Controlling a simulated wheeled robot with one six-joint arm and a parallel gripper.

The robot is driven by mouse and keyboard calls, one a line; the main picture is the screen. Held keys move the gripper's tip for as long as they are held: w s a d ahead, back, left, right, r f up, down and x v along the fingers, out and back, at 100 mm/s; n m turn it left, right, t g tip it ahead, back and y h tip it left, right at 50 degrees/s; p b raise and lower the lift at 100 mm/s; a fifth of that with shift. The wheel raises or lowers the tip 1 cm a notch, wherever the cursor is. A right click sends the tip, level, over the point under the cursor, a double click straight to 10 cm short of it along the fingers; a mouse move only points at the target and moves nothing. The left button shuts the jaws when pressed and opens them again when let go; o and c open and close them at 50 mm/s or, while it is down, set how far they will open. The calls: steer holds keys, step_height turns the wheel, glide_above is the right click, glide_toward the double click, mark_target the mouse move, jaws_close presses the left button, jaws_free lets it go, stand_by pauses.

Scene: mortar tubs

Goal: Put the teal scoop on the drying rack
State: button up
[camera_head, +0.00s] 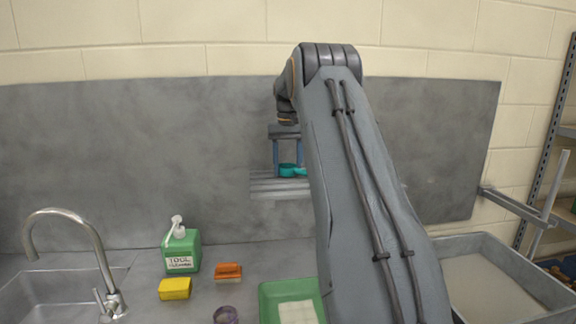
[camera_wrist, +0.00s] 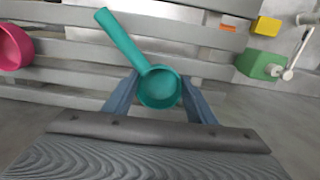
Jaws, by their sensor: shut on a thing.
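The teal scoop (camera_head: 288,170) is held between the fingers of my gripper (camera_head: 289,166). In the wrist view the scoop (camera_wrist: 160,90) has its round cup between the two fingers (camera_wrist: 160,84), and its handle points to the upper left. The drying rack (camera_head: 268,187), made of grey slats, is at the wall just below the scoop; its right part is hidden by my arm. In the wrist view the rack's slats (camera_wrist: 60,68) lie beyond the scoop. I cannot tell whether the scoop touches them.
A pink round item (camera_wrist: 14,46) is at the rack's left in the wrist view. On the counter are a green soap bottle (camera_head: 182,250), a yellow sponge (camera_head: 174,289), an orange brush (camera_head: 228,270), a purple item (camera_head: 226,315) and a green tray (camera_head: 270,310). A sink is left, a grey tub (camera_head: 540,282) right.

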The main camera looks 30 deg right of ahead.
steer(key=o, duration=1.1)
step_height(320, 180, up, 12)
steer(key=b, duration=0.3)
stand_by(0.3)
